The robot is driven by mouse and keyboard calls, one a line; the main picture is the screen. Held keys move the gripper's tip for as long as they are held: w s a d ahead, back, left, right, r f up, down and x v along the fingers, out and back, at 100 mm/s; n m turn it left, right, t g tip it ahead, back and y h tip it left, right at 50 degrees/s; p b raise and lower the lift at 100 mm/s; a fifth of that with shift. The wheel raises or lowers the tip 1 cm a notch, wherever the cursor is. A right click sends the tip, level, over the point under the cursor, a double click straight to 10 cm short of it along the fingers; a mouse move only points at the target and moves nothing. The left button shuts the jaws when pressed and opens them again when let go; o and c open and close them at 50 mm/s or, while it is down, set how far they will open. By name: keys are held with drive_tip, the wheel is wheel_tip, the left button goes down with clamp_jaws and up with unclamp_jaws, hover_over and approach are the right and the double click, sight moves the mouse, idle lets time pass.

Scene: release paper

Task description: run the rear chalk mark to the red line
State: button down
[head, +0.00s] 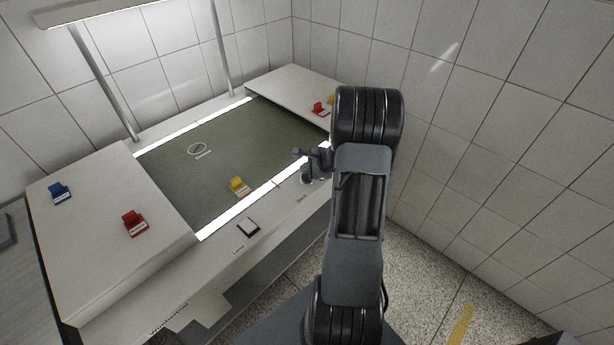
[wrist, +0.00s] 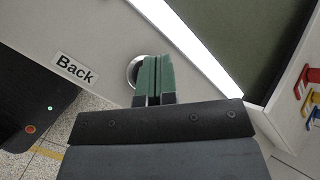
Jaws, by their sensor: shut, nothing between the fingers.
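A pale oval mark (head: 197,149) lies toward the far left of the dark green surface; I cannot tell whether it is the rear chalk mark. A tiny reddish mark (head: 278,184) shows at the front bright strip and may be the red line. My gripper (head: 305,171) is at the front ledge, right of that mark. In the wrist view its green fingertips (wrist: 153,80) are together and empty. They partly cover a round metal-rimmed control (wrist: 131,72) beside the "Back" label (wrist: 75,69); I cannot tell whether they touch it.
A square button (head: 248,227) sits on the front ledge to the left. Red (head: 135,223) and blue (head: 60,193) blocks stand on the left white panel, another red one (head: 320,109) on the right.

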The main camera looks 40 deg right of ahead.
drive_tip(key=shift+f, duration=0.2)
drive_tip(key=shift+f+b, duration=0.25)
drive_tip(key=shift+b, duration=0.35)
drive_tip(key=shift+f+b, duration=0.5)
drive_tip(key=shift+b, duration=0.1)
idle(0.5)
drive_tip(key=shift+r, duration=0.15)
idle(0.9)
drive_tip(key=shift+r+p, duration=0.55)
drive_tip(key=shift+r, duration=0.25)
drive_tip(key=shift+r, duration=0.15)
drive_tip(key=shift+r+p, duration=1.75)
drive_tip(key=shift+r, duration=0.7)
drive_tip(key=shift+f, duration=0.1)
